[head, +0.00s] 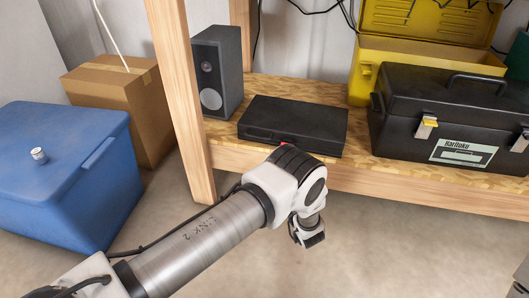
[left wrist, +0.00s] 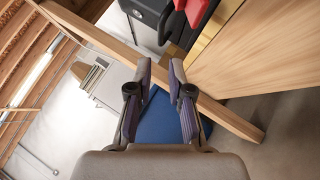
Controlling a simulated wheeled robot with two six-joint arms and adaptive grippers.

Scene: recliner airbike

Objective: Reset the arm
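My left arm comes in from the bottom left in the head view and reaches toward the front of the wooden shelf, its elbow bent down in front of the shelf edge. The gripper itself cannot be made out there. In the left wrist view, the two fingers of my left gripper (left wrist: 160,72) stand apart with nothing held between them. A blue bin (left wrist: 158,122) shows behind them. My right gripper is in neither view.
The wooden shelf (head: 430,177) holds a speaker (head: 217,72), a flat black case (head: 292,122), a black toolbox (head: 440,110) and a yellow metal box (head: 400,52). A blue lidded bin (head: 65,170) and cardboard box (head: 120,100) stand left. Floor at the lower right is mostly clear.

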